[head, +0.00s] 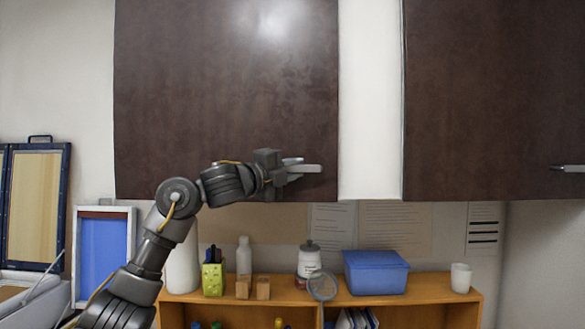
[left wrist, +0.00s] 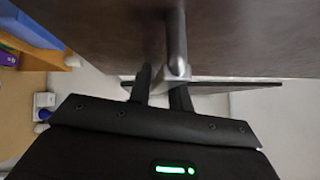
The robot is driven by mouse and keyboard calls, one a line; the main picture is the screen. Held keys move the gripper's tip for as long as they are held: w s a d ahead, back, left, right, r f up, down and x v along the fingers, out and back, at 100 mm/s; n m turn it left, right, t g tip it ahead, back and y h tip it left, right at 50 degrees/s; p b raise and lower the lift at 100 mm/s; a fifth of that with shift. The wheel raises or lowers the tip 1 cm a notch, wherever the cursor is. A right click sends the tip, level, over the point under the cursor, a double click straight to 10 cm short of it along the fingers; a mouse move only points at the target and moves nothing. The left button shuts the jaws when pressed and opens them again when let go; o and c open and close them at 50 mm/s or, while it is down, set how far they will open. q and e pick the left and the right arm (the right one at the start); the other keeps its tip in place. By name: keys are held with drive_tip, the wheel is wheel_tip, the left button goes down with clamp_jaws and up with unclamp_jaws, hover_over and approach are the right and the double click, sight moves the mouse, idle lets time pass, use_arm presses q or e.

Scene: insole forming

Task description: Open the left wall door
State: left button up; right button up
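The left wall door (head: 225,90) is a dark brown panel high on the wall, and it looks shut, flat against its cabinet. Its short pale metal handle (head: 308,169) sticks out near the lower right corner. My left gripper (head: 288,170) is at this handle, with its fingers at the handle's left part. In the left wrist view the handle (left wrist: 176,45) reaches down to the dark fingertips (left wrist: 161,92). The fingers stand apart, with a gap beside the left one; the handle overlaps the right one. Whether they touch the handle is unclear. My right gripper is not in view.
A second dark wall door (head: 490,100) with its own handle (head: 570,168) hangs at the right. Below, a wooden shelf (head: 440,288) carries a blue box (head: 376,273), a white cup (head: 461,278), a jar (head: 309,262) and bottles. Framed screens stand at the left.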

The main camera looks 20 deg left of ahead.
use_arm(q)
clamp_jaws()
drive_tip(key=shift+s, duration=0.1)
